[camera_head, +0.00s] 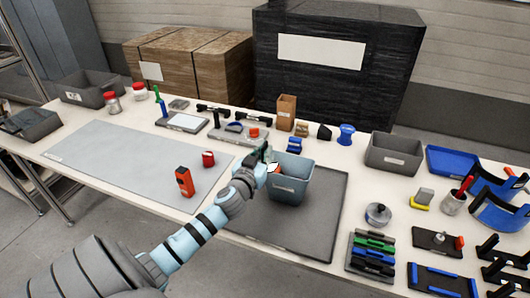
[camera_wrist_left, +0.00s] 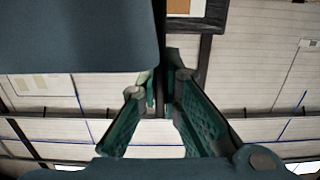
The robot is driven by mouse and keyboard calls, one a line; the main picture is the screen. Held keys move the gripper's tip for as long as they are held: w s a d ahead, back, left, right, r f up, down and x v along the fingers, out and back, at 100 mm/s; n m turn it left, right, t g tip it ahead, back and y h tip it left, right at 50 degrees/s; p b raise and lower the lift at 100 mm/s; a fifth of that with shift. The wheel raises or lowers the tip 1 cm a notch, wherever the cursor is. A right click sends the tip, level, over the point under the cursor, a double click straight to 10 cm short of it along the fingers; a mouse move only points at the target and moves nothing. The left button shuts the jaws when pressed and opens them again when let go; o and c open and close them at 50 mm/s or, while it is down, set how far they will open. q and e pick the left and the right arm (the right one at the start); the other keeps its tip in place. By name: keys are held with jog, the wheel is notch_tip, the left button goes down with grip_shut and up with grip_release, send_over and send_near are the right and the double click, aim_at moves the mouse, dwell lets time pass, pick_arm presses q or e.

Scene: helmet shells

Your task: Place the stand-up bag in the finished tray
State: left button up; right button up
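A brown upright pack (camera_head: 286,112), which may be the stand-up bag, stands at the back of the table. No tray is legibly marked finished; a blue-grey bin (camera_head: 290,182) is on the dark mat. My left gripper (camera_head: 266,155) is at the bin's upper left rim. A small white and red item shows beside it; I cannot tell whether it is held. In the left wrist view, the green-padded fingers (camera_wrist_left: 162,88) are close together beside a blue-grey surface (camera_wrist_left: 75,38), and what lies between them is unclear. My right gripper is not in view.
A grey bin (camera_head: 394,155) and a blue tray (camera_head: 452,160) stand at the right. An orange-red device (camera_head: 185,182) and a red can (camera_head: 208,159) are on the light mat (camera_head: 120,160). Tools crowd the right end. The light mat's left part is clear.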

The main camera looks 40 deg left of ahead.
pick_arm(q)
jog(key=o, duration=0.3)
jog(key=shift+r, duration=0.15)
jog(key=shift+s+d, duration=0.15)
jog(key=shift+s, duration=0.2)
jog(key=v, duration=1.1)
jog(key=shift+s+b, duration=0.15)
jog(key=shift+b, duration=0.15)
